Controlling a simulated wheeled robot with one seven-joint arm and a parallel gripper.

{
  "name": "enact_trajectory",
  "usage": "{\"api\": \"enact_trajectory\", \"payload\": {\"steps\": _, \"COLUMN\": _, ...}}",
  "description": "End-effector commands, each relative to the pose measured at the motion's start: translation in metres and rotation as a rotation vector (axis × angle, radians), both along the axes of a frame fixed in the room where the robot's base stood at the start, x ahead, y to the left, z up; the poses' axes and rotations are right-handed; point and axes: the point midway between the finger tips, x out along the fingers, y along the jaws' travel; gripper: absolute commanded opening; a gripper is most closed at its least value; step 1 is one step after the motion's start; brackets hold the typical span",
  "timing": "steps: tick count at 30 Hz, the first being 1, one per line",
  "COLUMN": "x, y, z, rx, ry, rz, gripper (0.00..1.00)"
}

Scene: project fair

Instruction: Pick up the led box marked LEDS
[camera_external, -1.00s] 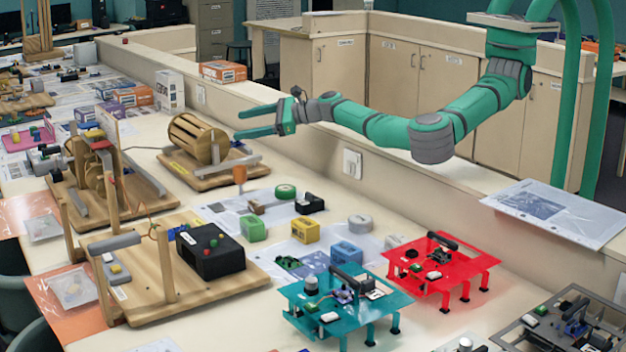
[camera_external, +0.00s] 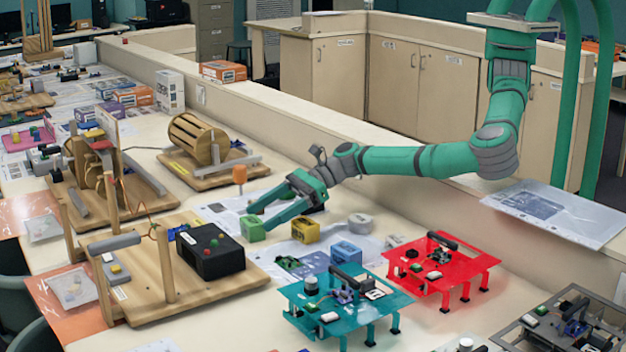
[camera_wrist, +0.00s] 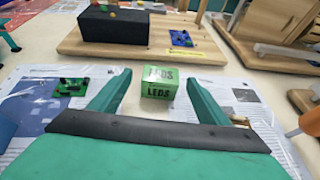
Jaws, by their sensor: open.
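The green led box (camera_external: 252,230) stands on white printed sheets on the table. In the wrist view the box (camera_wrist: 158,82) shows the word LEDS on its top and front faces, and it is upright. My gripper (camera_external: 262,219) is low over the sheets, its fingers pointing at the box. In the wrist view my gripper (camera_wrist: 157,84) is open, one finger on each side of the line to the box. The box sits at or just beyond the fingertips; I cannot tell whether it is between them. Nothing is held.
A yellow box (camera_external: 305,230) and a blue box (camera_external: 346,253) stand nearby. A wooden board with a black box (camera_external: 210,250) lies beyond the led box. A small green circuit board (camera_wrist: 69,87) lies left in the wrist view. An orange-handled tool (camera_external: 239,175) stands behind.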

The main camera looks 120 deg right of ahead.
Motion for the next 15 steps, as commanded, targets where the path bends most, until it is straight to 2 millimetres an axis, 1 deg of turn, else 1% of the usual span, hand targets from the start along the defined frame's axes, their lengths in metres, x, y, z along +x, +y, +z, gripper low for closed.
{"api": "enact_trajectory", "payload": {"steps": 3, "x": 0.017, "y": -0.003, "z": -0.007, "rx": 0.001, "ry": 0.0, "rz": 0.0, "gripper": 0.7}}
{"api": "enact_trajectory", "payload": {"steps": 7, "x": 0.029, "y": -0.007, "z": -0.012, "rx": 0.0, "ry": 0.0, "rz": -0.003, "gripper": 0.7}}
{"api": "enact_trajectory", "payload": {"steps": 10, "x": 0.033, "y": -0.007, "z": -0.014, "rx": -0.002, "ry": 0.0, "rz": -0.004, "gripper": 0.7}}
{"api": "enact_trajectory", "payload": {"steps": 15, "x": 0.034, "y": -0.007, "z": -0.014, "rx": -0.002, "ry": 0.0, "rz": -0.004, "gripper": 0.7}}
